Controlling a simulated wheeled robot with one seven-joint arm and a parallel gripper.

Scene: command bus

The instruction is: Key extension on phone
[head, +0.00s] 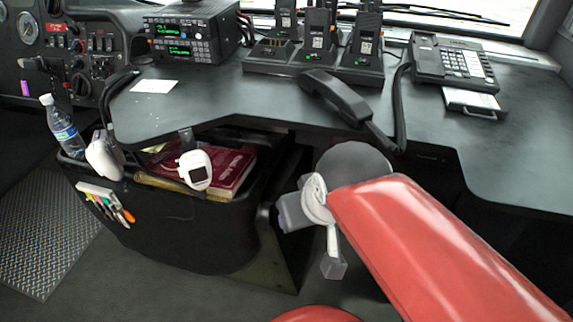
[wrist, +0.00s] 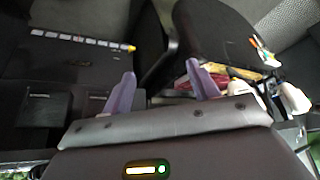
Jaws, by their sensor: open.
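The black desk phone (head: 432,62) sits at the back right of the desk in the head view, its keypad facing up. Its handset (head: 338,98) lies off the base on the desk to its left, with the black cord (head: 398,105) between them. A small drawer with a white card (head: 470,98) sticks out at the front of the phone. My gripper (wrist: 161,70) is open and empty in the wrist view, its two purple-grey fingers apart. In the head view my red arm ends below the desk's front edge, well short of the phone. The wrist view does not show the phone.
Several handheld radios (head: 318,42) stand in a charger behind the handset. A radio unit (head: 190,35) is at back left. A black bin (head: 190,225) with books (head: 232,170), pens and a bottle (head: 62,126) hangs left of my arm. The desk (head: 240,100) is clear at centre left.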

